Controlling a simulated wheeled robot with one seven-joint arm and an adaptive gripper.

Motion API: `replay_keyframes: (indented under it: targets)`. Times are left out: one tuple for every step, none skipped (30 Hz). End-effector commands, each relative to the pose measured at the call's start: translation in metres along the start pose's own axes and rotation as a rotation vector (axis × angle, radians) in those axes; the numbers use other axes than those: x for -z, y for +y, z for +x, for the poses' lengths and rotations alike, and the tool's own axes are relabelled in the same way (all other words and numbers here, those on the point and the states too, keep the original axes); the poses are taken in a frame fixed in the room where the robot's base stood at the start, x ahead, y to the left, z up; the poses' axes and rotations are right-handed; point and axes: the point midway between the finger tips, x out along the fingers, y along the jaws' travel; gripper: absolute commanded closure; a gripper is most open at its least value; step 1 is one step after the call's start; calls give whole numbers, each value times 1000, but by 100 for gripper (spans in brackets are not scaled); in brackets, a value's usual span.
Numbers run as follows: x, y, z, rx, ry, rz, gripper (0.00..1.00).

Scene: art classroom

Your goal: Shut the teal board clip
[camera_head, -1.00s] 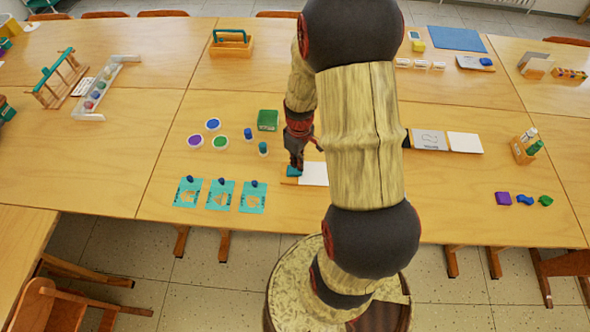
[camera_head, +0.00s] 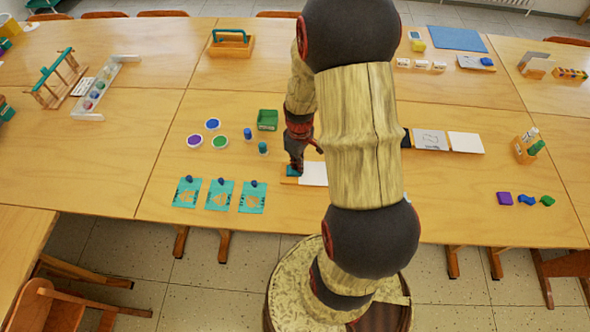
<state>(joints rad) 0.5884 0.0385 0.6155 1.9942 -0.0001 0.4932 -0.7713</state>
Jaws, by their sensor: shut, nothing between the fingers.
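The teal board clip (camera_head: 292,171) is a small teal piece at the left end of a board with a white sheet (camera_head: 313,173), near the front of the table. My gripper (camera_head: 296,166) points down right at the clip, with its fingertips at or just above it. The fingers are shut with nothing between them. They partly cover the clip, and I cannot tell for sure whether they touch it. The clip now looks low and flat against the board. My arm hides the board's right side.
Three teal cards (camera_head: 219,195) with dark blue pieces lie left of the board. Round paint pots (camera_head: 213,124), small bottles (camera_head: 263,148) and a green box (camera_head: 267,120) stand behind them. White and grey panels (camera_head: 465,142) lie to the right. The table's front edge is close.

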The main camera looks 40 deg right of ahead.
Motion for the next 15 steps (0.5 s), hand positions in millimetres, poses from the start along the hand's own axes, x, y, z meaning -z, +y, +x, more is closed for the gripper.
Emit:
replay_keyframes:
  targets:
    - [0,0,1,0,0,0,100]
    - [0,0,2,0,0,0,100]
    - [0,0,2,0,0,0,100]
    - [0,0,1,0,0,0,100]
    - [0,0,1,0,0,0,100]
    - [0,0,0,0,0,0,100]
    - [0,0,-1,0,0,0,100]
    - [0,0,-2,0,0,0,100]
    - [0,0,-5,0,0,0,100]
    - [0,0,-7,0,0,0,100]
    - [0,0,-9,0,0,0,100]
    - [0,0,-12,0,0,0,100]
    - [0,0,-14,0,0,0,100]
    - [0,0,-17,0,0,0,100]
    - [0,0,-20,0,0,0,100]
